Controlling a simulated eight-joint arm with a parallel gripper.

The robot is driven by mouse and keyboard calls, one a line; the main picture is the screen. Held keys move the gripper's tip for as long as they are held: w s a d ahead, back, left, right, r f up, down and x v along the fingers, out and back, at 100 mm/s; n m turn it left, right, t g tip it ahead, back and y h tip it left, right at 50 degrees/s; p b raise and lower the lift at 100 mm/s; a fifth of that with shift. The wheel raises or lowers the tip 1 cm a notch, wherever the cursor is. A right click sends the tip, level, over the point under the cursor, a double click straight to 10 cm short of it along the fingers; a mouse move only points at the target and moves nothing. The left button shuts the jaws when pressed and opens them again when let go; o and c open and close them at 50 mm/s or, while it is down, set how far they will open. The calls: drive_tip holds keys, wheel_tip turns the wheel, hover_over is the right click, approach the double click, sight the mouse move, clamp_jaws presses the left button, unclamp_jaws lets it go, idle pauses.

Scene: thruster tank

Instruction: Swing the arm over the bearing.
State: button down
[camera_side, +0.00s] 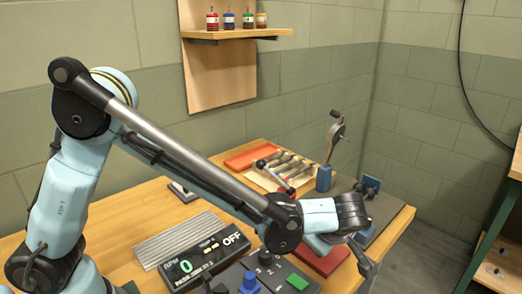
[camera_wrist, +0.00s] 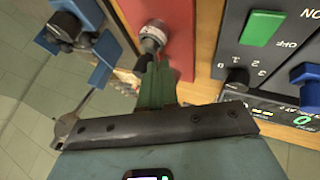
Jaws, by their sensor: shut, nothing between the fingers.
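My gripper (camera_wrist: 158,65) shows in the wrist view as two green fingers, close together and empty. In the side view its tip (camera_side: 368,268) points down at the bench's right front. A round silver and dark part (camera_wrist: 152,37), perhaps the bearing, sits on a red plate (camera_wrist: 178,30) just beyond the fingertips in the wrist view. The fingers partly overlap it, and I cannot tell whether they touch. In the side view the red plate (camera_side: 322,262) is partly behind my arm, and no bearing can be made out there.
A control box with a green button (camera_wrist: 262,27) and blue knob (camera_wrist: 308,75) is beside the plate. An RPM display (camera_side: 205,258) reads 0, with OFF beside it. Blue fixtures (camera_wrist: 80,15) stand on the plate's other side. A tool tray (camera_side: 280,170) lies farther back.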

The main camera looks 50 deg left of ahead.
drive_tip(key=shift+w+d, duration=0.15)
drive_tip(key=shift+w, duration=0.2)
idle(0.4)
drive_tip(key=s+d+r, duration=0.5)
drive_tip(key=s+r, duration=0.2)
drive_tip(key=r, duration=0.1)
drive_tip(key=shift+s+d, duration=0.25)
drive_tip(key=shift+s, duration=0.15)
drive_tip(key=shift+a, duration=0.1)
drive_tip(key=s+a+m+t+h, duration=0.1)
drive_tip(key=s+a+m+h, duration=0.1)
drive_tip(key=a+m, duration=0.7)
drive_tip(key=s+a+m+t+h, duration=0.1)
drive_tip(key=s+a+m+h, duration=0.2)
drive_tip(key=a+m, duration=0.6)
drive_tip(key=s+a+f, duration=0.1)
drive_tip(key=a, duration=0.2)
drive_tip(key=shift+a, duration=0.3)
